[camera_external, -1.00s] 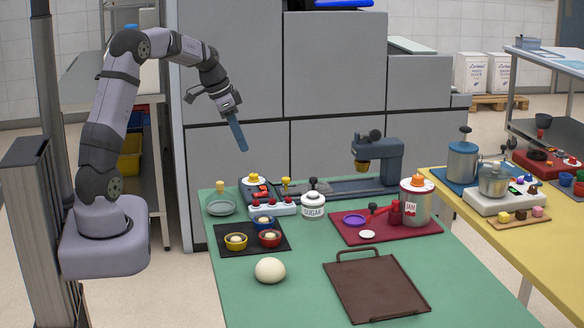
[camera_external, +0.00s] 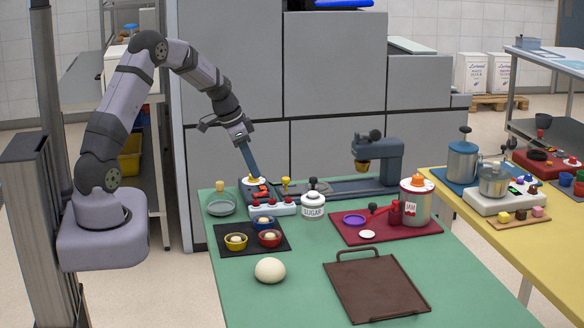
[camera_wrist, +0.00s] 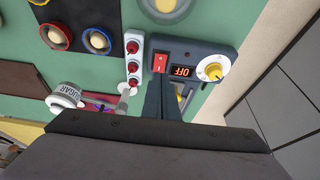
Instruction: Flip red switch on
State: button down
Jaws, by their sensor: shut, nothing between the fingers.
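The red switch (camera_wrist: 160,63) sits on a dark control box (camera_wrist: 194,52) in the wrist view, beside a small display (camera_wrist: 183,72) and a white dial (camera_wrist: 213,69). The display appears to read OFF, upside down. The control box also shows in the external view (camera_external: 247,185). My gripper (camera_external: 253,178) is shut and empty, pointing down over the box. In the wrist view its long fingers (camera_wrist: 160,88) end just short of the switch. I cannot tell whether they touch the box.
A white block with several red knobs (camera_external: 272,207) stands beside the box. The sugar jar (camera_external: 313,206) is to its right. A black mat (camera_external: 219,247) holds several bowls in front. A dough ball (camera_external: 270,270) and brown tray (camera_external: 366,307) lie nearer the front.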

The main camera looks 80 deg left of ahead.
aim_at(263, 193)
jog(key=shift+p+x, duration=0.75)
jog(key=shift+x, duration=1.8)
jog(key=shift+w+r+p, duration=0.1)
jog(key=shift+w+p, duration=0.05)
jog(key=shift+p, duration=0.2)
jog(key=shift+w+d+g+p, duration=0.15)
jog(key=shift+g+p, duration=0.25)
jog(key=shift+p, duration=0.7)
jog(key=shift+f, duration=0.45)
